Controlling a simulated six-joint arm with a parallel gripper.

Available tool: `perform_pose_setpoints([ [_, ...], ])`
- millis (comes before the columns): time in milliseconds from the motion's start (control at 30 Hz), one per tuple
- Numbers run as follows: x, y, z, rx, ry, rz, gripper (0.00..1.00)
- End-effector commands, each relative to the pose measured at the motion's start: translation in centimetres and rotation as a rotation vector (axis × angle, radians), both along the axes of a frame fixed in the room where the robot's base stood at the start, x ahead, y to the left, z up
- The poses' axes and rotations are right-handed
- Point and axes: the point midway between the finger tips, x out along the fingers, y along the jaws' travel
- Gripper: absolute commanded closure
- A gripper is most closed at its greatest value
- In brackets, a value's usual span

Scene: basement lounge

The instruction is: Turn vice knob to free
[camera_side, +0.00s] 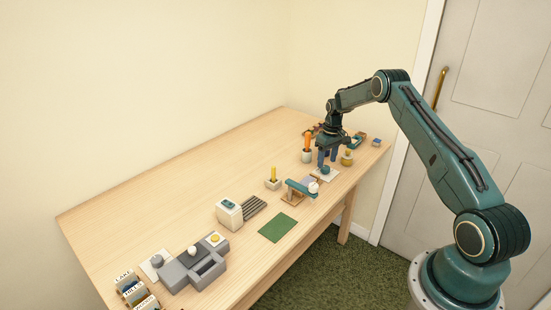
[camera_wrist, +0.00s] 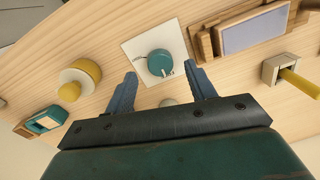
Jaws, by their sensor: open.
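A round teal knob (camera_wrist: 160,62) sits on a square white plate (camera_wrist: 137,46) in the wrist view. A pale pointer mark shows on the knob's lower edge. Small dark lettering lies on the plate beside it, too small to read. In the side view the knob (camera_side: 325,170) and plate (camera_side: 331,177) are near the table's right end. My gripper (camera_wrist: 163,80) is open and empty, its blue fingers spread on either side of the knob's near side. In the side view my gripper (camera_side: 327,160) points down, just above the knob. Contact with the knob cannot be told.
A yellow knob on a round base (camera_wrist: 88,73) stands left of the plate. A wooden frame with a grey-blue panel (camera_wrist: 256,30) is at right. An orange-handled item (camera_side: 307,144) stands close to my gripper. The table's back left (camera_side: 190,180) is clear.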

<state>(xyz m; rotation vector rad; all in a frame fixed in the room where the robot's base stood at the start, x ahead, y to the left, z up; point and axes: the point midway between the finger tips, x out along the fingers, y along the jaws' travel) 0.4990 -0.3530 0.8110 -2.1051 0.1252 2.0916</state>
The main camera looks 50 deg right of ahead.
Motion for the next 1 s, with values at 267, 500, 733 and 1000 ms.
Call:
perform_pose_setpoints([
  [267, 0.0, -0.3, 4.7, -0.001, -0.002, -0.001, 0.45],
  [500, -0.1, -0.6, 8.6, -0.002, -0.003, 0.000, 0.45],
  [733, -0.1, -0.7, 10.7, 0.000, -0.001, 0.001, 0.45],
  [1000, -0.1, -0.7, 11.2, 0.000, 0.000, 0.000, 0.45],
])
